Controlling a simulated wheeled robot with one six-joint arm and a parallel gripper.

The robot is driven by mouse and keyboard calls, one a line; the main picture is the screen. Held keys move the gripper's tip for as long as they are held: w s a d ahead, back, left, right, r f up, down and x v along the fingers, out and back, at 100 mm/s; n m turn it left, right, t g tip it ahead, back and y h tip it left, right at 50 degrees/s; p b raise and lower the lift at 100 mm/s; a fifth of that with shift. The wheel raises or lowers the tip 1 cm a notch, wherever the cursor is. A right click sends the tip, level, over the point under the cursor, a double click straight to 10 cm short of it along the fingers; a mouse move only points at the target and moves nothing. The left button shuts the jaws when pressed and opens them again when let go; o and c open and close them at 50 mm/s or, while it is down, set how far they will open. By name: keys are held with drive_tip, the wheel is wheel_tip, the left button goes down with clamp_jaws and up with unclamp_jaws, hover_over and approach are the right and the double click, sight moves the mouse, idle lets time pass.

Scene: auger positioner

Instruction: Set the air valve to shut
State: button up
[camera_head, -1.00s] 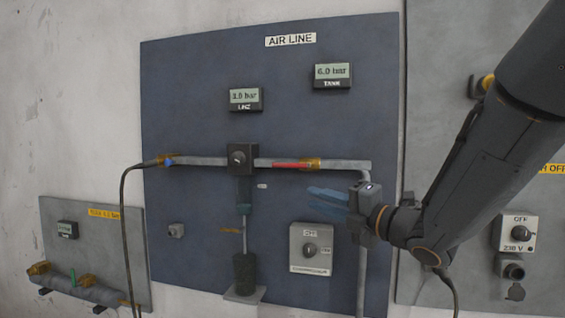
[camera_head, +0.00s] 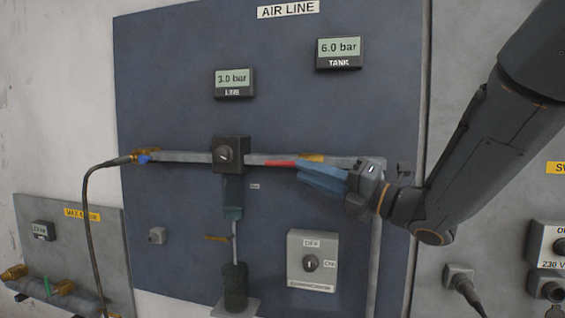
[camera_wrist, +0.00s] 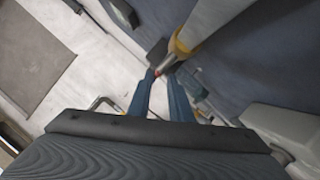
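The air valve has a brass body (camera_head: 314,157) on the horizontal pipe and a red lever (camera_head: 281,163). The lever points left, in line with the pipe. My gripper (camera_head: 299,172) has its blue fingers just below and in front of the pipe, with the tips near the lever's right part. In the wrist view the fingers are apart with nothing seen held between them. There the brass body (camera_wrist: 180,48) lies beyond the tips and a small red bit of the lever (camera_wrist: 157,72) shows at the fingertips. I cannot tell whether they touch.
The LINE display (camera_head: 233,83) seems to read 3.0 bar and the TANK display (camera_head: 339,53) reads 6.0 bar. A dark regulator (camera_head: 230,155) sits on the pipe left of the lever. A grey switch box (camera_head: 312,260) is below. A black hose (camera_head: 90,200) hangs at left.

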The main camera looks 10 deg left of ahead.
sight(281, 163)
drive_tip(key=p+x, duration=0.1)
drive_tip(key=x, duration=0.3)
drive_tip(key=p+x, duration=0.1)
drive_tip(key=x, duration=0.1)
drive_tip(key=shift+s+a+r+p, duration=0.15)
drive_tip(key=shift+s+a+p, duration=0.05)
drive_tip(key=shift+a+p, duration=0.15)
drive_tip(key=shift+w+a, duration=0.35)
drive_tip(key=shift+a, duration=0.1)
clamp_jaws()
